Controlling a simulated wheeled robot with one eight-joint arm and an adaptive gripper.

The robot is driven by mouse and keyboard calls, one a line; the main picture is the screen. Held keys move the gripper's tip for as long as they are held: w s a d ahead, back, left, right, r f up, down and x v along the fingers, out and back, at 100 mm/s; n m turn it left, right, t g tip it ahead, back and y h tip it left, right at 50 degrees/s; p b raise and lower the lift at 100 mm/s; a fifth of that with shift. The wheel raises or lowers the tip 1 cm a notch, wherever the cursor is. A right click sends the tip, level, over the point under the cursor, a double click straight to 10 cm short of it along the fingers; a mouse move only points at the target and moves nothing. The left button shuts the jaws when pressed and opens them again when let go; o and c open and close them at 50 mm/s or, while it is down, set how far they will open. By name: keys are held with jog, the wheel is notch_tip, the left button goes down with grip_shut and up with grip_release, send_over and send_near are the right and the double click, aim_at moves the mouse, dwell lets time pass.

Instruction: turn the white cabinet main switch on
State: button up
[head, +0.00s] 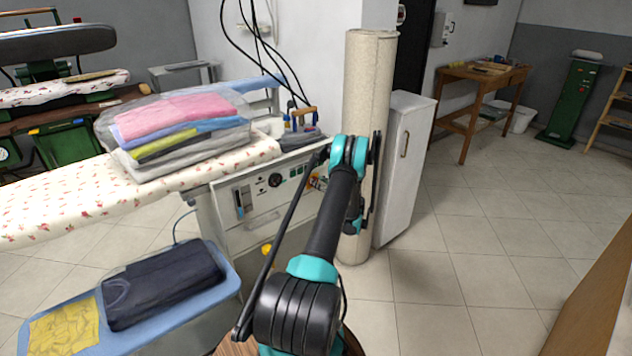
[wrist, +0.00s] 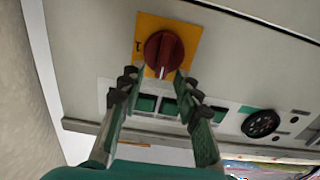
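The white cabinet (head: 229,198) stands under the ironing board, with a control panel on its front. In the wrist view its main switch is a round red knob (wrist: 164,52) on a yellow plate (wrist: 193,36). A "1" mark shows on the plate at the picture's left of the knob. The knob's grip bar points up and down in that picture. My gripper (wrist: 157,80) is open, its two fingertips apart at the knob's lower edge, one on each side. I cannot tell whether they touch it.
In the wrist view several green rocker switches (wrist: 146,103) and a black dial (wrist: 262,123) lie near the fingers. In the head view a beige roll (head: 368,90) and a narrow white locker (head: 401,165) stand right of the cabinet. Folded clothes (head: 175,125) lie on the ironing board.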

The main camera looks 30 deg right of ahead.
aim_at(318, 180)
jog(key=shift+c, duration=0.3)
grip_shut()
jog(key=shift+m, duration=0.3)
jog(key=m, duration=0.2)
jog(key=shift+d+m, duration=0.35)
jog(key=shift+m, duration=0.05)
jog(key=m, duration=0.4)
jog(key=d+f+m, duration=0.1)
jog(key=m, duration=0.4)
jog(key=f+m, duration=0.1)
jog(key=m, duration=0.4)
jog(key=shift+d+f, duration=0.15)
jog(key=shift+d, duration=0.15)
jog(key=shift+m, duration=0.4)
